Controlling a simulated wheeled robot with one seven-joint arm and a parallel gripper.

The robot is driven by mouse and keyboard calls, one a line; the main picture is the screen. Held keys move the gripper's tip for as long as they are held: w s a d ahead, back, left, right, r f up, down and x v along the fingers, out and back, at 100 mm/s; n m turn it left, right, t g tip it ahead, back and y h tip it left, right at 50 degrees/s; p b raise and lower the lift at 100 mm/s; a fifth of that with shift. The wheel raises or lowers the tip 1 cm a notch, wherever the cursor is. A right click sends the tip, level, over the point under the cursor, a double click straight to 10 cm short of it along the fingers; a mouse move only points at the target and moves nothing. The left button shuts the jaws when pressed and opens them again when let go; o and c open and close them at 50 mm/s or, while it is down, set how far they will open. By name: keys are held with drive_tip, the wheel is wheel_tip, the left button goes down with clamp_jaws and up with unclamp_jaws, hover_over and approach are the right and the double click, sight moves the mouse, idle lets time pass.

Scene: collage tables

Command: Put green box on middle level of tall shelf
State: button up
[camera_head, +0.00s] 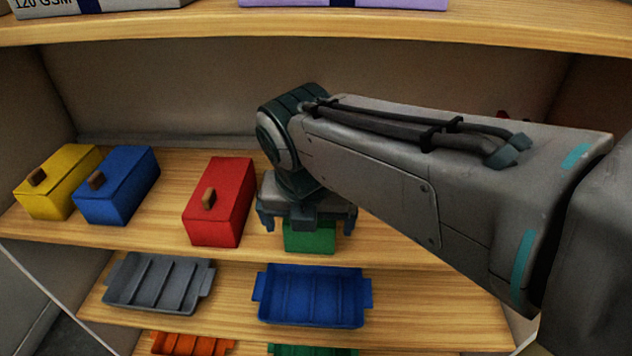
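The green box (310,240) sits on the wooden shelf board that also holds a yellow, a blue and a red box. My gripper (308,222) is directly above and around it, pointing down. Its two fingers show on the left and right of the box, with a visible gap on each side, so it looks open. The upper part of the green box is hidden by my gripper. The tall shelf (120,222) shows an upper board, this middle board and lower boards.
To the left stand a red box (228,195), a blue box (120,188) and a yellow box (60,180). A grey tray (158,282) and a blue tray (312,296) lie on the board below. The upper board (200,27) spans above my arm.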

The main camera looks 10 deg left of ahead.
drive_tip(key=shift+s+d, duration=0.1)
drive_tip(key=shift+s, duration=1.45)
